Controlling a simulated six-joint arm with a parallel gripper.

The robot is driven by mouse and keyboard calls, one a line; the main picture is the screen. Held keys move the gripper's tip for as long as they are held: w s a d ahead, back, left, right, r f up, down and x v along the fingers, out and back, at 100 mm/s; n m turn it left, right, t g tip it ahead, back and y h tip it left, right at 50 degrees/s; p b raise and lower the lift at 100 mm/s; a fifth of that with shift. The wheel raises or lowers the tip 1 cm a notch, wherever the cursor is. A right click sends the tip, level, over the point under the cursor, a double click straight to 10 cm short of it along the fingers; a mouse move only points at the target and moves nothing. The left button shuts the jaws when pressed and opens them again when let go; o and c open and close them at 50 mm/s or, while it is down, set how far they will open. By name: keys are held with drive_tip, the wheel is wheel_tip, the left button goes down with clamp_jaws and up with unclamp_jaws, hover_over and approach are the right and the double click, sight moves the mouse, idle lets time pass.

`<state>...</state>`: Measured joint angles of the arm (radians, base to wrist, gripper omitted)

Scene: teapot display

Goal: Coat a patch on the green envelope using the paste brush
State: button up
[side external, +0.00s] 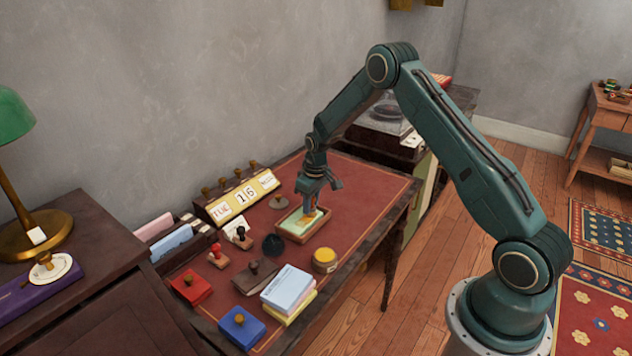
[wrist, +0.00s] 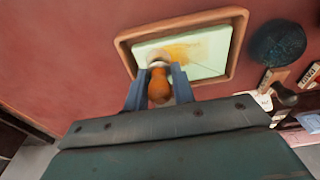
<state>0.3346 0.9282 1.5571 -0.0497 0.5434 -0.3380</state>
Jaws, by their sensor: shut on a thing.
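The pale green envelope (side external: 292,222) lies flat in a shallow wooden tray (side external: 301,239) on the red desk top. In the wrist view the envelope (wrist: 213,46) fills the tray, and a yellow-orange smear (wrist: 184,51) shows on its upper middle. My gripper (side external: 311,203) is over the tray. In the wrist view my gripper (wrist: 159,88) is shut on the paste brush (wrist: 159,87), gripping its orange handle. The brush's pale lower end is over the envelope beside the smear; whether it touches is hard to tell. A yellow pot (side external: 324,260) stands in front of the tray.
A dark round object (side external: 272,244) sits left of the tray. The desk right of the tray is clear.

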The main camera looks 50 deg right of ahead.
drive_tip(key=shift+s+a, duration=0.1)
drive_tip(key=shift+a, duration=3.5)
wheel_tip(320, 180, up, 8)
drive_tip(key=shift+d, duration=0.15)
